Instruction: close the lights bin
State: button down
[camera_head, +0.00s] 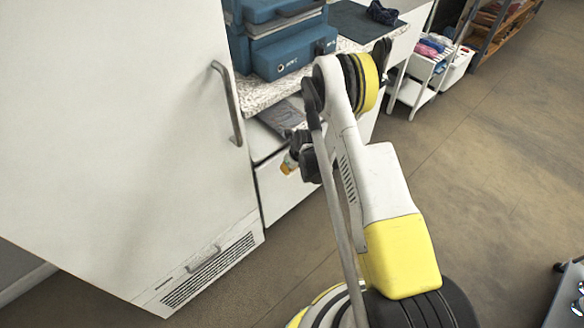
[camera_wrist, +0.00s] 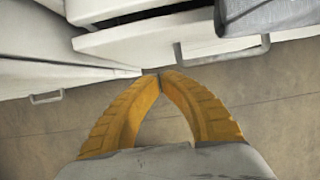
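A white drawer under the speckled counter is pulled out, with a grey item inside; I take this drawer (camera_head: 268,144) as the lights bin, though no label is readable. In the wrist view, a white drawer front (camera_wrist: 150,42) with a grey bar handle shows above my fingers. My gripper (camera_wrist: 160,76) has yellow fingers whose tips meet, with nothing visible between them. In the head view, my gripper (camera_head: 288,166) is small and partly hidden by my arm, in front of the drawers. I cannot tell whether it touches the drawer.
A tall white cabinet (camera_head: 120,120) with a bar handle stands at the left. Blue cases (camera_head: 285,48) sit on the speckled counter (camera_head: 262,92). A white cart (camera_head: 412,90) and shelves are at the back right. The brown floor at the right is mostly clear.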

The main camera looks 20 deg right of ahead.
aim_at(276, 158)
jog(key=shift+w+a+b, duration=0.2)
jog(key=shift+w, duration=0.45)
jog(key=shift+w+a+b, duration=0.2)
jog(key=shift+w+a, duration=0.05)
jog(key=shift+w, duration=0.35)
jog(key=shift+w+a+b, duration=0.2)
jog(key=shift+w, duration=0.45)
jog(key=shift+w, duration=0.1)
jog(key=shift+w+a, duration=0.3)
jog(key=shift+w, duration=0.4)
jog(key=shift+w+a, duration=0.25)
jog(key=shift+w, duration=0.45)
